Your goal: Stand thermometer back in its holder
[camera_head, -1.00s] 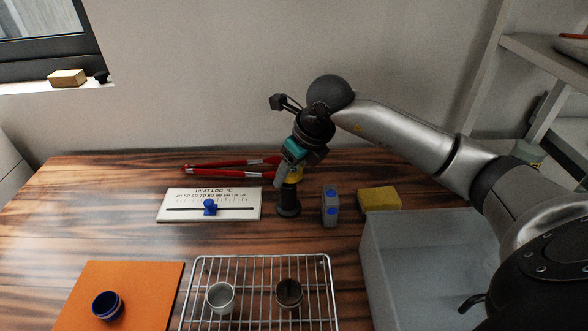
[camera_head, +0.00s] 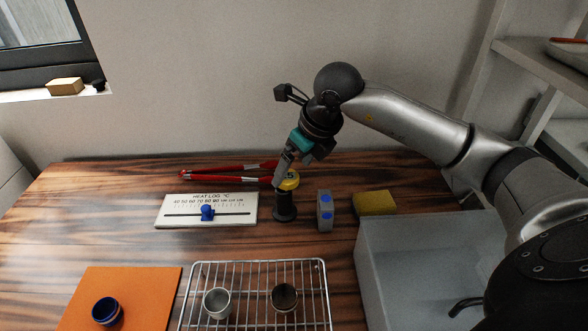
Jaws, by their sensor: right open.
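The thermometer (camera_head: 289,181) shows as a yellow-rimmed head at the top of the black holder (camera_head: 284,208). It appears to stand upright in the holder; its stem is hidden. My right gripper (camera_head: 281,178) is open, with its fingers pointing down beside the yellow head at its upper left. I cannot tell whether a finger still touches it. My left gripper is not in view.
A heat log board (camera_head: 206,211) with a blue slider lies left of the holder, and red tongs (camera_head: 230,169) lie behind. A grey block (camera_head: 325,211) and yellow sponge (camera_head: 374,203) are right. A wire rack (camera_head: 255,296) with two cups and a grey bin (camera_head: 425,262) are in front.

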